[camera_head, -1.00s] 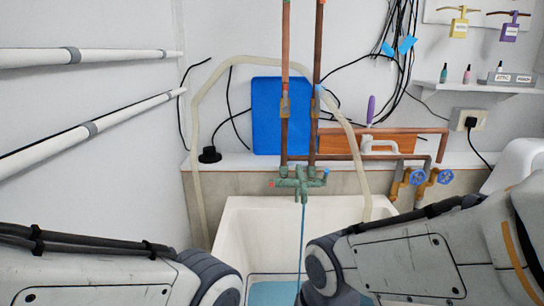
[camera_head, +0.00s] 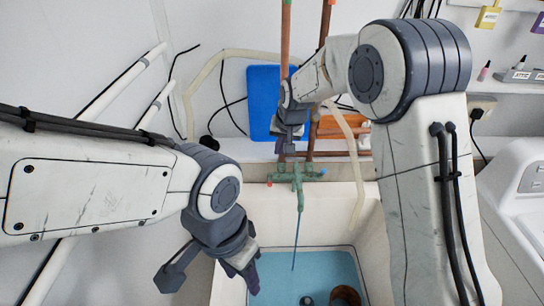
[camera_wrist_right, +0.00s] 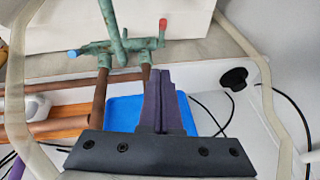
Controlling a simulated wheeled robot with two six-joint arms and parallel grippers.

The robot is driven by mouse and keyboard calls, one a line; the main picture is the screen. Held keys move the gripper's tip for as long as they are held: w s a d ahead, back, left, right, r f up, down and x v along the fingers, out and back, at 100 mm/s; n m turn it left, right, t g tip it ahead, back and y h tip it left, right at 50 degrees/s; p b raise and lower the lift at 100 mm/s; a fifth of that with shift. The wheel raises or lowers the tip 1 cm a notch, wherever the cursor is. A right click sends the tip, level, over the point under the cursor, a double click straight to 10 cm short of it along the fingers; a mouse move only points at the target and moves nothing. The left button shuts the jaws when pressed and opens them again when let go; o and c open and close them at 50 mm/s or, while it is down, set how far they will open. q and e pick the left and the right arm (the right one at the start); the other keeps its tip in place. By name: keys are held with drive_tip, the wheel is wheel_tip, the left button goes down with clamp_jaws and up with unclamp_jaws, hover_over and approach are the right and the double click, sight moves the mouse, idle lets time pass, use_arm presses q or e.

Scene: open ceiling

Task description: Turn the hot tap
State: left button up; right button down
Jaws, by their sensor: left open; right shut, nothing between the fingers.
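The green, weathered tap (camera_head: 298,178) stands on copper pipes above the sink. Its red-tipped hot handle (camera_head: 269,184) is on the left in the head view, its blue-tipped handle (camera_head: 323,171) on the right. In the right wrist view the red tip (camera_wrist_right: 163,24) is just beyond my right gripper (camera_wrist_right: 160,72), whose dark fingers are shut and empty. In the head view my right gripper (camera_head: 283,152) points down just above the tap's left side; contact does not show. My left gripper (camera_head: 208,280) is open and empty, low over the sink's left side.
The white sink (camera_head: 335,215) has a blue bottom with dark round objects in it. A blue board (camera_head: 262,95) leans behind the copper pipes. A pale hose (camera_head: 188,95) loops around the tap. A white appliance (camera_head: 520,210) stands at the right.

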drive_tip(key=p, duration=0.4)
hover_over(269, 179)
drive_tip(key=d, duration=0.2)
wheel_tip(269, 179, down, 9)
drive_tip(key=f, duration=0.1)
drive_tip(key=s+f+p, duration=0.1)
drive_tip(key=a, duration=0.1)
drive_tip(key=shift+s+f+p, duration=0.25)
drive_tip(key=shift+f+p, duration=0.1)
drive_tip(key=shift+f, duration=0.05)
drive_tip(key=shift+s+a+f, duration=0.1)
drive_tip(key=shift+f, duration=0.35)
